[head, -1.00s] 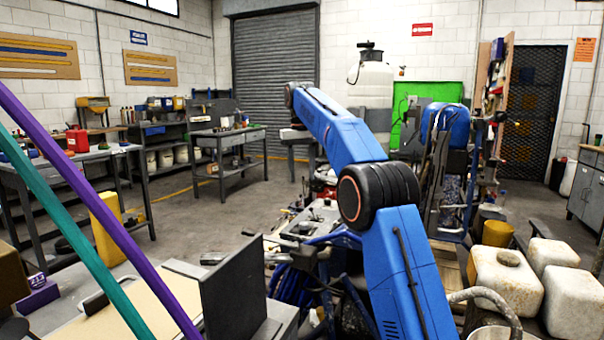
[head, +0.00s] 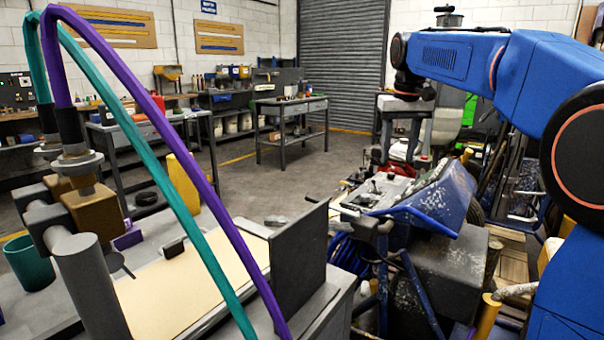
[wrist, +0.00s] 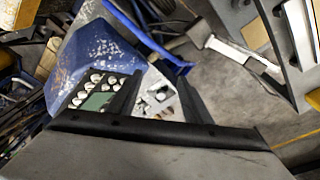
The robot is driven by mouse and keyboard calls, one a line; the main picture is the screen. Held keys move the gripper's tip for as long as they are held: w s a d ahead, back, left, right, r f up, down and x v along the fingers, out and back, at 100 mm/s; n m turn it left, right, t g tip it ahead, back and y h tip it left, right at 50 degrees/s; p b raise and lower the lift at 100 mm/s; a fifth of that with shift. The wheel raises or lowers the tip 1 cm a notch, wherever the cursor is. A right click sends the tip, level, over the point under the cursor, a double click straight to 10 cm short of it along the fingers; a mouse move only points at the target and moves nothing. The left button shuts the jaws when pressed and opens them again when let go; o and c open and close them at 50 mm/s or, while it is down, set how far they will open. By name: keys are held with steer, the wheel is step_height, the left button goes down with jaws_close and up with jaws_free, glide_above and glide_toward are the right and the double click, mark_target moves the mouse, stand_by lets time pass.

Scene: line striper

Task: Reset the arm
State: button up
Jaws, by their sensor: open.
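My blue arm reaches in from the right edge of the head view and bends over to the left. At its end my gripper (head: 398,150) points down with its fingers apart and nothing between them. The line striper, with a paint-flecked blue hood (head: 440,205), stands below and in front of it. In the wrist view the two dark fingers of the gripper (wrist: 155,90) are spread above the striper. The same blue hood (wrist: 95,50) and a panel with several pale round knobs (wrist: 95,95) show beneath, partly hidden by the fingers. I cannot judge the exact clearance.
A bench with a cream board (head: 180,285) and an upright dark plate (head: 300,255) is at front left. Purple (head: 150,120) and teal (head: 125,130) hoses arch over it. A grey worktable (head: 290,108) stands behind. The floor between them is clear.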

steer(key=s+d+f+t, duration=0.1)
steer(key=s+f, duration=0.7)
steer(key=s, duration=0.4)
steer(key=s+d+f+t, duration=0.1)
steer(key=s+f, duration=0.8)
steer(key=s, duration=0.4)
steer(key=s+d+f+t, duration=0.1)
steer(key=s+f, duration=0.8)
steer(key=s, duration=0.4)
steer(key=shift+d+m, duration=0.2)
steer(key=shift+m, duration=0.1)
steer(key=shift+s, duration=0.1)
